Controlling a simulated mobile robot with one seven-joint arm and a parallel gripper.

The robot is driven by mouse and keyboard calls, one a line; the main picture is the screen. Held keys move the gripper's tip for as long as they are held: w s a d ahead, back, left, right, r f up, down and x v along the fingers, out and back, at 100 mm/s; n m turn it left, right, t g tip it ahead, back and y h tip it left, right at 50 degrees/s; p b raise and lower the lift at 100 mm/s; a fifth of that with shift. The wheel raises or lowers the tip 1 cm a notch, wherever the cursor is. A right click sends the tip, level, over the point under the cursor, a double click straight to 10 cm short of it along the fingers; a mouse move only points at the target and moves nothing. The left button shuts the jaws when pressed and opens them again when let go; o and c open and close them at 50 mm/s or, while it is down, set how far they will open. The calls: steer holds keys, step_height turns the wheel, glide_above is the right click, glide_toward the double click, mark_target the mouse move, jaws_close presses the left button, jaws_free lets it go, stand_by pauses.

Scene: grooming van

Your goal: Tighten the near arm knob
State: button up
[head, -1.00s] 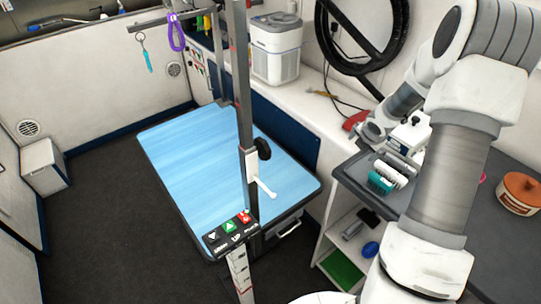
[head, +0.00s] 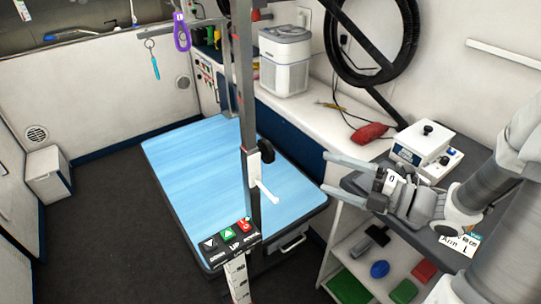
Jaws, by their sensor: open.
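The near grooming arm's upright post (head: 246,110) stands at the front edge of the blue grooming table (head: 200,175). A black knob (head: 266,150) sticks out from the right side of its white clamp block (head: 253,172). A white lever (head: 268,193) slants down to the right below the knob. My gripper (head: 328,174) is open and empty, its two grey fingers pointing left. In the picture it is right of the knob and slightly lower, with a clear gap between them. How tight the knob is cannot be told.
A control panel (head: 230,243) with arrow buttons is in front of the post. A dark counter (head: 445,255) with a white box device (head: 422,142) lies under and behind my arm. A purple loop (head: 181,32) hangs from the crossbar. Dark floor is clear at left.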

mark_target(265, 151)
steer(key=x, duration=1.7)
steer(key=shift+a+r, duration=0.15)
steer(key=shift+a, duration=0.15)
steer(key=c, duration=1.2)
steer(key=shift+p, duration=0.4)
steer(key=shift+r, duration=0.15)
